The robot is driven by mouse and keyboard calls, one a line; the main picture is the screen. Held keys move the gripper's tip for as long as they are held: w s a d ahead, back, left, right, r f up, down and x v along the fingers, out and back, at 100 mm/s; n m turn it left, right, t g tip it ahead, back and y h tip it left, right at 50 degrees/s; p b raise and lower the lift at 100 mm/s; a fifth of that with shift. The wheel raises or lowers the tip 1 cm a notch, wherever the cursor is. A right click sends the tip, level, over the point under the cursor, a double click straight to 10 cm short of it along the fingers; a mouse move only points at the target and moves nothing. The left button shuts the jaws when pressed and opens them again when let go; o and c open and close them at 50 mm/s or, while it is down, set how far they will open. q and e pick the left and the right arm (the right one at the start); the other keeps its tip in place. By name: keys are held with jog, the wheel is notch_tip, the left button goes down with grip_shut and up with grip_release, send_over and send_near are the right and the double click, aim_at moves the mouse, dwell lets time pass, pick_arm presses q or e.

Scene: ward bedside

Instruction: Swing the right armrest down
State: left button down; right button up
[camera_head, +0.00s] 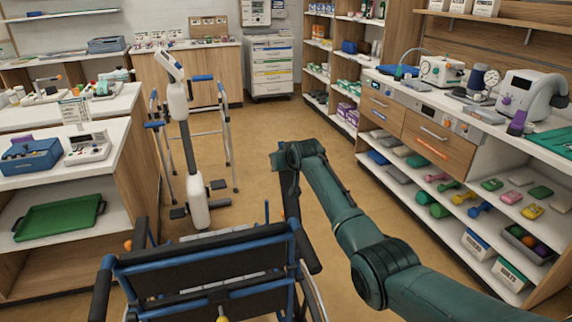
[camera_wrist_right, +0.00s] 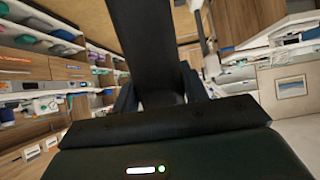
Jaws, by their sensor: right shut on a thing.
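The wheelchair (camera_head: 205,262), with a blue frame and dark backrest, stands at the bottom of the head view, seen from behind. Its right armrest (camera_head: 291,200) is a dark bar that stands up steeply at the chair's right side. My right gripper (camera_head: 284,165) is at the upper part of this bar. In the right wrist view the armrest (camera_wrist_right: 145,35) is a wide black bar running up from between the fingers, and the gripper (camera_wrist_right: 157,92) is shut on it. The fingertips are partly hidden behind the bar. My left gripper is not in view.
A walker (camera_head: 228,135) and a white-and-grey column device (camera_head: 196,190) stand on the floor ahead of the chair. A counter with shelves (camera_head: 440,150) runs along the right, another (camera_head: 120,140) along the left. The floor (camera_head: 262,130) between is open.

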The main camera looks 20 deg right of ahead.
jog(key=o, duration=1.4)
jog(key=v, duration=1.3)
jog(key=shift+s, duration=0.1)
